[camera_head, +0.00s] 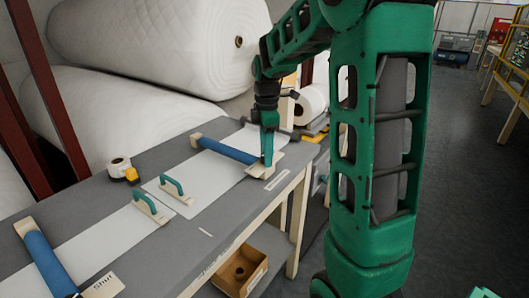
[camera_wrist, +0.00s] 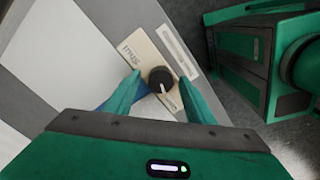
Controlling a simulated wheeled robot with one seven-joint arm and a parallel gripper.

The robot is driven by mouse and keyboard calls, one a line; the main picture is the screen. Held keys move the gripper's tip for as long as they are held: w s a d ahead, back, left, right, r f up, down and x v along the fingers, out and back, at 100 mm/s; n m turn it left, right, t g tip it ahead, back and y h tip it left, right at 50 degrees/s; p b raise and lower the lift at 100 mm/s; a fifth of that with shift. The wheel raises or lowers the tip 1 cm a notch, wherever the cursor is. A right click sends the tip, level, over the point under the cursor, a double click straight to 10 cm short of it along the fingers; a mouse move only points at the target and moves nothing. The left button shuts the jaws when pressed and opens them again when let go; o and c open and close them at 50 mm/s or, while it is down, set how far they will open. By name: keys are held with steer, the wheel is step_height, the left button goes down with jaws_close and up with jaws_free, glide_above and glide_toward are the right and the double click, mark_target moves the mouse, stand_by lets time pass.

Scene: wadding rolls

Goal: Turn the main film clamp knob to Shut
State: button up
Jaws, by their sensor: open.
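The black clamp knob (camera_wrist: 160,78) sits on a cream plate (camera_wrist: 141,44) in the wrist view. Its white mark points down in the picture, toward a partly hidden label at the lower right and away from the "Shut" label at the upper left. My gripper (camera_wrist: 160,80) is open, with one green finger on each side of the knob; I cannot tell whether they touch it. In the head view my gripper (camera_head: 267,158) points down over the plate at the right end of the far blue roller (camera_head: 226,150). The knob is hidden there.
A second blue roller (camera_head: 48,262) with a "Shut" plate (camera_head: 103,286) lies at the near left. Two teal-handled tools (camera_head: 174,188) (camera_head: 149,207) and a tape roll (camera_head: 120,168) lie on the grey table (camera_head: 187,240). Large white wadding rolls (camera_head: 165,45) stand behind.

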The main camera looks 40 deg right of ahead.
steer(key=c, duration=1.1)
steer(key=shift+o, duration=0.2)
